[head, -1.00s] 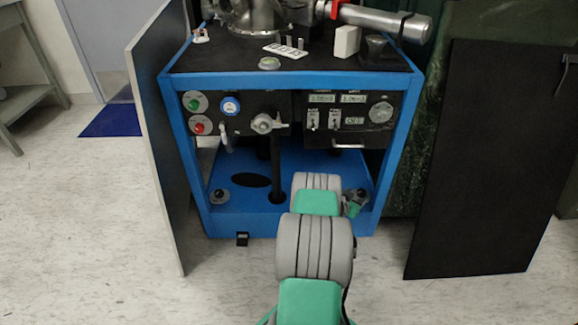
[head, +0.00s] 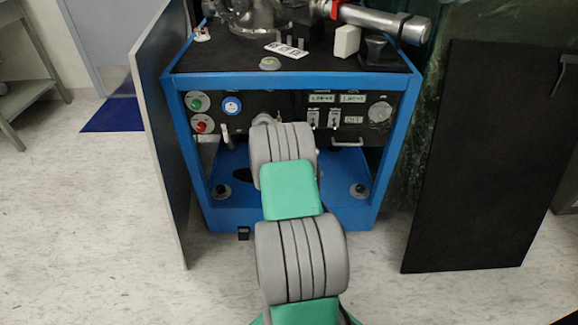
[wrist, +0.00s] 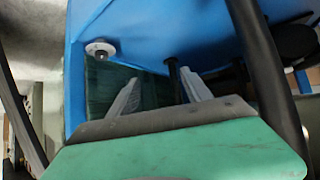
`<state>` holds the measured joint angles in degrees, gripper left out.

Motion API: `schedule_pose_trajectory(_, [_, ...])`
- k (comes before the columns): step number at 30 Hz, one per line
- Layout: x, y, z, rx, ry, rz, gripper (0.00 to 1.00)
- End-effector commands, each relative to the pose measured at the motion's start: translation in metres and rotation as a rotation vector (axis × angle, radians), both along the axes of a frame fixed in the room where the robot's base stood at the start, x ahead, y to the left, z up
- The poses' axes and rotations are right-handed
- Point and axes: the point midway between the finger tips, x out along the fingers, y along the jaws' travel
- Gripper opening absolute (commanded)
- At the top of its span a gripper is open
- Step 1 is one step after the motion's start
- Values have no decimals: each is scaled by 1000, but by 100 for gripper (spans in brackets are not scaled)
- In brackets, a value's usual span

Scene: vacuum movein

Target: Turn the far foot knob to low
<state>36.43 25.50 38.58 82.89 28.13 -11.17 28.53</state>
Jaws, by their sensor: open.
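Two foot knobs stand on the blue base of the frame in the head view, one at the front left (head: 220,191) and one at the front right (head: 359,191). In the wrist view a foot knob (wrist: 100,50) with a pale round plate and dark centre sits at a corner of the blue base (wrist: 185,35). I cannot tell which foot this is, nor read its setting. My gripper (wrist: 160,90) is open, its two pale fingers apart with nothing between them; this knob lies beyond and left of them. My arm hides the gripper in the head view.
The blue frame (head: 373,165) carries a control panel (head: 335,110) above the open lower bay. A grey side panel (head: 160,130) stands at left and a black panel (head: 475,160) leans at right. A dark bar (wrist: 265,75) passes close on the right in the wrist view.

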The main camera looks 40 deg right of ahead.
Motion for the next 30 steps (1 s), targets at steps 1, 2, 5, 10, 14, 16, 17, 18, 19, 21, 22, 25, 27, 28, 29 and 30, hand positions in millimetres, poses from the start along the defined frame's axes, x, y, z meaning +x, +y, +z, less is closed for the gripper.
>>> schedule_pose_trajectory(1, [6,8,9,11,3,16,57])
schedule_pose_trajectory(2, [9,14,13,19,7,26,57])
schedule_pose_trajectory(5, [18,31,25,47,20,58,57])
schedule_pose_trajectory(10, [29,59,42,89,42,107,57])
schedule_pose_trajectory(14, [33,71,48,107,54,131,57])
schedule_pose_trajectory(16, [33,74,49,114,58,135,57])
schedule_pose_trajectory(17, [34,75,49,115,58,137,57])
schedule_pose_trajectory(18, [34,76,49,115,59,137,57])
schedule_pose_trajectory(19, [34,76,49,115,59,137,57])
schedule_pose_trajectory(21, [34,75,49,115,59,137,57])
schedule_pose_trajectory(22, [34,75,49,115,59,137,57])
schedule_pose_trajectory(25, [34,76,50,116,59,139,57])
schedule_pose_trajectory(27, [39,89,59,128,64,162,57])
schedule_pose_trajectory(28, [42,100,65,142,72,184,57])
schedule_pose_trajectory(29, [46,116,74,160,82,215,57])
schedule_pose_trajectory(30, [50,144,87,192,104,269,57])
